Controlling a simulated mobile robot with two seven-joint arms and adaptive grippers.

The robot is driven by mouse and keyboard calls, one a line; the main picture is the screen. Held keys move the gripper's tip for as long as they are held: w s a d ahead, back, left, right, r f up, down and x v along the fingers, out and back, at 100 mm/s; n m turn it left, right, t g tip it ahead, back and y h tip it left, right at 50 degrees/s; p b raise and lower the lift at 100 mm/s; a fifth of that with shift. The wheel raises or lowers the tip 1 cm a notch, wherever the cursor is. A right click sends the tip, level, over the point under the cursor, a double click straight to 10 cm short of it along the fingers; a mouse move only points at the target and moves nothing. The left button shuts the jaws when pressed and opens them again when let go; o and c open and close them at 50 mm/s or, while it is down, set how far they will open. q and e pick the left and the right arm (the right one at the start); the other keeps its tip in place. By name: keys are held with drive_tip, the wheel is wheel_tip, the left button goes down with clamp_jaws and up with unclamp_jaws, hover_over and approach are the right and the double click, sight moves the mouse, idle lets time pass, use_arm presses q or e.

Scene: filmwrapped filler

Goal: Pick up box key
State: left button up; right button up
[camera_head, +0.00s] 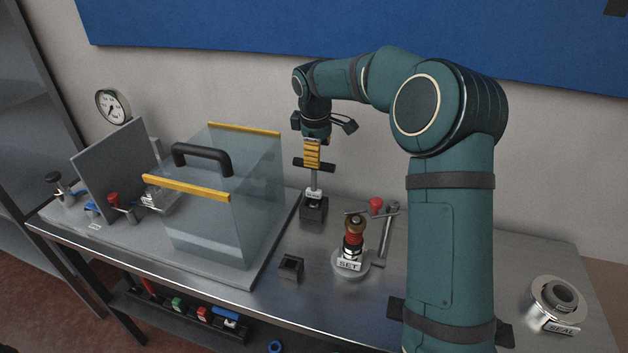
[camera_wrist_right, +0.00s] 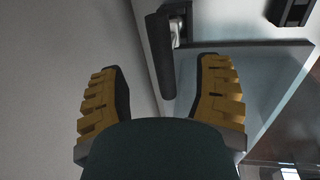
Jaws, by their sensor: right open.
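The box key looks to be the upright tool with a dark crossbar (camera_head: 314,164) and a thin metal shaft. Its lower end stands in a black block (camera_head: 313,210) with a small label above it. My right gripper (camera_head: 312,154) points down just above the crossbar. In the right wrist view its two yellow ribbed fingers (camera_wrist_right: 163,88) are apart. My left gripper is not in view.
A clear box cover (camera_head: 225,215) with yellow edges and a black handle stands left of the key. A SET post (camera_head: 353,245) with a red collar and a red-knobbed tool (camera_head: 376,205) stand to the right. A small black socket (camera_head: 291,267) is in front. A SEAL ring (camera_head: 558,300) lies far right.

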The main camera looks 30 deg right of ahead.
drive_tip(key=b, duration=0.1)
hover_over(314, 188)
drive_tip(key=d, duration=0.1)
wheel_tip(314, 188, down, 5)
drive_tip(key=shift+f, duration=0.15)
clamp_jaws()
